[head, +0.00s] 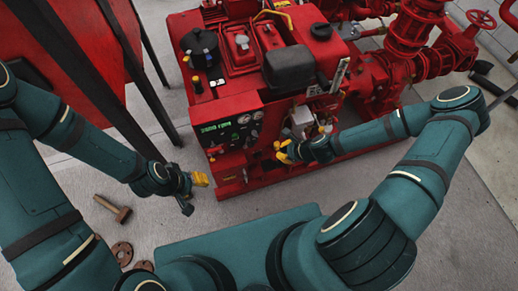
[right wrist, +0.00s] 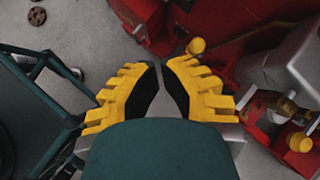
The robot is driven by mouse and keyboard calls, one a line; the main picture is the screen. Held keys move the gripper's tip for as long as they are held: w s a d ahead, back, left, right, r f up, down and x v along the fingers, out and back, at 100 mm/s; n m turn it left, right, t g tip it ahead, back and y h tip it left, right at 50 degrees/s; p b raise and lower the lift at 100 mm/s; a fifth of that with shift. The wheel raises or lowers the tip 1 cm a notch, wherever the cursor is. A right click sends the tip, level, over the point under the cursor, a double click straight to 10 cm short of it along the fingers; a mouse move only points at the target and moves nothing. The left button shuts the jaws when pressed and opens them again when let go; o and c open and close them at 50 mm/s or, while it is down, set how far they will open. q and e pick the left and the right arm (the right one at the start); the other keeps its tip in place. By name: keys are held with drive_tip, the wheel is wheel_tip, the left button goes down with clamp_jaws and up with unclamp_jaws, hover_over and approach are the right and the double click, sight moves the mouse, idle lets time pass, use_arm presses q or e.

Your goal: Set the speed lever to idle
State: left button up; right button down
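The red pumpset (head: 240,95) stands ahead, with a control panel (head: 222,135) with a green display on its near side. My right gripper (head: 280,152) is at the right of this panel. In the right wrist view its yellow fingers (right wrist: 162,66) are a narrow gap apart, with nothing seen between them. A yellow round knob (right wrist: 196,46) is just beyond the right fingertip; I cannot tell if they touch. Another yellow knob (right wrist: 300,142) is further right. I cannot tell which knob is the speed lever's. My left gripper (head: 198,181) hangs left of the panel, its fingers unclear.
A hammer-like tool (head: 113,208) and brown discs (head: 122,252) lie on the floor at the lower left. A red tank on dark legs (head: 75,60) stands at the left. Red pipework with a handwheel (head: 481,19) is at the upper right.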

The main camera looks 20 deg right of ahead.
use_arm(q)
drive_tip(key=f+b, duration=0.3)
drive_tip(key=shift+w+f+b, duration=0.3)
drive_tip(key=shift+w, duration=0.05)
use_arm(e)
drive_tip(key=w+a+r+x, duration=0.1)
drive_tip(key=x, duration=1.2)
drive_tip(key=shift+a+r, duration=0.35)
use_arm(q)
drive_tip(key=shift+a+r, duration=0.15)
use_arm(e)
drive_tip(key=shift+w+r, duration=0.1)
